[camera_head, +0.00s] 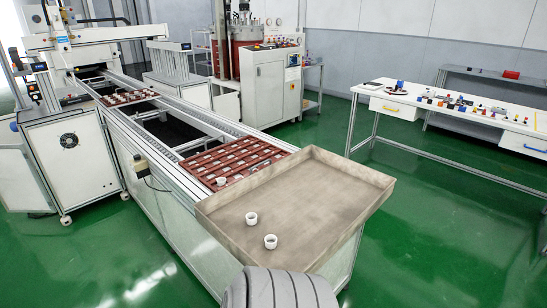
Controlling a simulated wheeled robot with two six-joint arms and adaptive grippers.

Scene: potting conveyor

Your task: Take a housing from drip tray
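The drip tray (330,215) is a shallow grey-brown tray with raised walls at the near end of the conveyor. Two white ring-shaped housings stand inside it, near its left side: one housing (251,218) is farther back, and the other housing (270,241) is nearer and slightly to the right. They stand apart from each other. The rest of the tray floor is bare. Neither of my grippers shows in the head view.
A red compartment fixture (232,160) lies on the conveyor (165,137) behind the tray, with a small white part (221,181) at its near edge. Another loaded fixture (128,97) sits farther back. A white table (455,108) with small parts stands right; green floor lies between.

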